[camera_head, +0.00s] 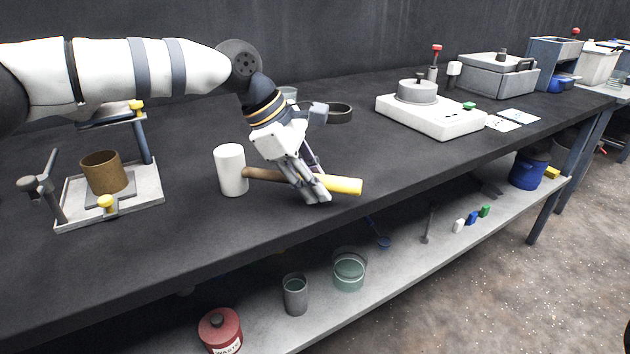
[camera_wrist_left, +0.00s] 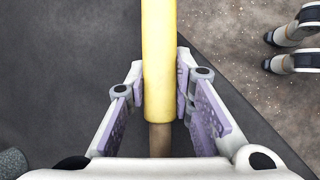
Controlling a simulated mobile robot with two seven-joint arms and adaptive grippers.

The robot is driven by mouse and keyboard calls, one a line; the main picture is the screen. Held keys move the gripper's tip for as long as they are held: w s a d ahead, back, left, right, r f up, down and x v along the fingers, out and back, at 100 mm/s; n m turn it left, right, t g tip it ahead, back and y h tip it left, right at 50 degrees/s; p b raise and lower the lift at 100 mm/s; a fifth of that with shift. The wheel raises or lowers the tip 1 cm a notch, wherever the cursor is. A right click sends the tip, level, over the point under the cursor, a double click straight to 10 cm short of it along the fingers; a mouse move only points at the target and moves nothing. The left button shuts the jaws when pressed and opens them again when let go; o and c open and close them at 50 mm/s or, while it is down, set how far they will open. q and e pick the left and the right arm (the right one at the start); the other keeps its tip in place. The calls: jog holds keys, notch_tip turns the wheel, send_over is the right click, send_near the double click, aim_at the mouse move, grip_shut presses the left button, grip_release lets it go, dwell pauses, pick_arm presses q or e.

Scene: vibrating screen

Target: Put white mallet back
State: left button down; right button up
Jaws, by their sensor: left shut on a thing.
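The white mallet has a white cylindrical head (camera_head: 230,170), a brown shaft and a yellow grip (camera_head: 345,186). It is at the front part of the dark bench, with its head to the left and its handle pointing right. My left gripper (camera_head: 316,196) is shut on the handle, around where the brown shaft meets the yellow grip. The left wrist view shows the yellow grip (camera_wrist_left: 159,70) running between the two fingers (camera_wrist_left: 165,110); the mallet head is out of that view. I cannot tell whether the head touches the bench.
A stand with a brown cup (camera_head: 102,172) is at the left. The lower shelf (camera_head: 400,262) holds a red waste can (camera_head: 220,330) and beakers. Bench right of the handle is clear.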

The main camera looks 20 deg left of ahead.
pick_arm(q)
jog(key=c, duration=1.4)
grip_release()
jog(key=v, duration=1.2)
jog(key=shift+p, duration=0.3)
jog(key=shift+d+r, duration=0.1)
